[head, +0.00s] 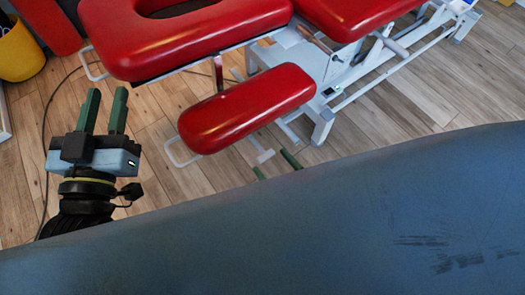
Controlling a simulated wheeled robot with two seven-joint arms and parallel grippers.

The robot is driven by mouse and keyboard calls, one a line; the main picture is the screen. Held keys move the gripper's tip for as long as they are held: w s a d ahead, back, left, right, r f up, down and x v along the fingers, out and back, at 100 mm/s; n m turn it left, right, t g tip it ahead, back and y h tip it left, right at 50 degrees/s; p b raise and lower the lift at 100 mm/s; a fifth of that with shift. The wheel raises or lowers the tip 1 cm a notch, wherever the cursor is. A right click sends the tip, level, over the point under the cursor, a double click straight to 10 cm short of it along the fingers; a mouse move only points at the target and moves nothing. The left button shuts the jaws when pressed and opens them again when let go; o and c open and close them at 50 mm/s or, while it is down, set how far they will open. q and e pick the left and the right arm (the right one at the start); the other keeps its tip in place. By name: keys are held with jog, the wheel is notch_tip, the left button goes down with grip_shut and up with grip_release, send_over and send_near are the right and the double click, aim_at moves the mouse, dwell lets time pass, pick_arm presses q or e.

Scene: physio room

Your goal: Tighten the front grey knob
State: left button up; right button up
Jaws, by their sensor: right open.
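A red padded treatment table fills the top, with a lower red armrest cushion (245,108) in front of it. A small pale grey part (263,154) sticks out below the cushion's front edge; it may be the front grey knob, but it is too small to be sure. My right gripper (275,166) shows only as two dark green fingertips, apart, just below that part; the rest is hidden behind the large blue-grey surface in front. I cannot tell whether it touches the part. My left gripper (107,93) is open and empty, left of the cushion, pointing up the picture.
A wire loop handle (181,155) sticks out left of the armrest cushion. The white table frame (325,115) stands to the right. A yellow bin (20,50) is at the top left. A dark cable runs over the wooden floor near my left gripper.

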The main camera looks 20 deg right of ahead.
jog(key=b+x, duration=0.1)
jog(key=x, duration=0.2)
jog(key=shift+w+a, duration=0.1)
jog(key=shift+w, duration=0.1)
pick_arm(q)
jog(key=shift+s+d+r+t+h, duration=0.1)
jog(key=shift+s+r+t+h, duration=0.15)
jog(key=shift+r+t, duration=0.55)
jog(key=shift+s+r+t+h, duration=0.15)
jog(key=shift+s+r+t, duration=0.3)
jog(key=shift+r, duration=0.5)
jog(key=shift+s+d+r+t+h, duration=0.1)
jog(key=shift+s+r+t+h, duration=0.1)
jog(key=shift+r+t, duration=0.65)
pick_arm(e)
jog(key=shift+x, duration=1)
jog(key=c, duration=1)
pick_arm(q)
jog(key=shift+w+f+g+y, duration=0.15)
jog(key=shift+w+f+g, duration=0.1)
jog(key=shift+f+g, duration=0.2)
jog(key=shift+w+f+g+y, duration=0.15)
jog(key=shift+w+f+g, duration=0.05)
jog(key=shift+f+g, duration=0.25)
pick_arm(e)
jog(key=shift+m, duration=0.4)
